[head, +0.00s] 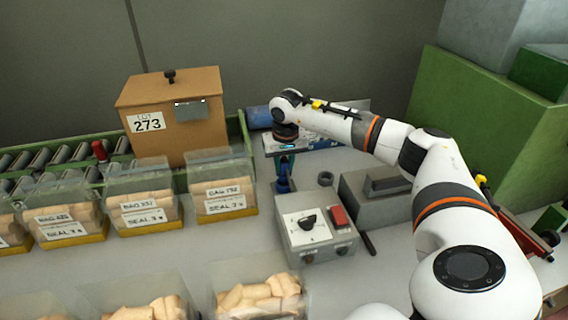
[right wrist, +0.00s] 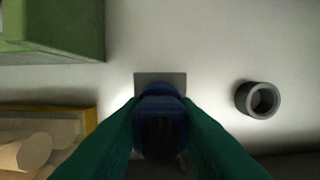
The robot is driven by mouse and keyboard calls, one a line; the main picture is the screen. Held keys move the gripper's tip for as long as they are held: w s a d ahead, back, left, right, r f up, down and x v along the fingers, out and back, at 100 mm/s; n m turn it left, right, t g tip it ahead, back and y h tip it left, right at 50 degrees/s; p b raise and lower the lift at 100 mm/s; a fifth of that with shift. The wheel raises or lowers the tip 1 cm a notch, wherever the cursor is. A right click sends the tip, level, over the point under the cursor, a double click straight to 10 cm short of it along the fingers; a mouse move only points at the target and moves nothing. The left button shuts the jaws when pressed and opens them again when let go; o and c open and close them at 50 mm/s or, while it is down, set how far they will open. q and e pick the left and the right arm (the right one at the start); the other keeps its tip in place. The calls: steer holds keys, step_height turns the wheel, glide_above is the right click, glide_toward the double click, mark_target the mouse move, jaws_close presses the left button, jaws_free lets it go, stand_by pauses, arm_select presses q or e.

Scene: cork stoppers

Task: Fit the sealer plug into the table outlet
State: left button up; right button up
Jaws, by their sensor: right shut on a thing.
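My right gripper (head: 285,168) points down over the table between the bag row and the grey control box. Its green fingers are shut on the blue plug (right wrist: 160,104), and they flank it in the right wrist view (right wrist: 160,135). The plug also shows below the fingers in the head view (head: 283,186). A flat grey plate (right wrist: 160,77), which looks like the table outlet, lies directly beneath the plug and is partly hidden by it. I cannot tell whether the plug is in the outlet or just above it. My left gripper is out of view.
A grey control box (head: 315,228) with a dial and red button stands close by on the right. A dark ring (head: 325,178) lies near the plug. Bagged corks (head: 224,200) stand to the left, before a roller conveyor (head: 60,160) with a cardboard box (head: 172,115).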

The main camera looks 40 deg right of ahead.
steer(key=shift+f+b, duration=0.8)
steer(key=shift+f, duration=0.65)
stand_by(1.1)
steer(key=o, duration=1.1)
steer(key=r, duration=0.4)
steer(key=s+r, duration=0.1)
steer(key=r, duration=0.3)
steer(key=a+r, duration=0.1)
steer(key=r, duration=0.3)
steer(key=shift+s, duration=0.3)
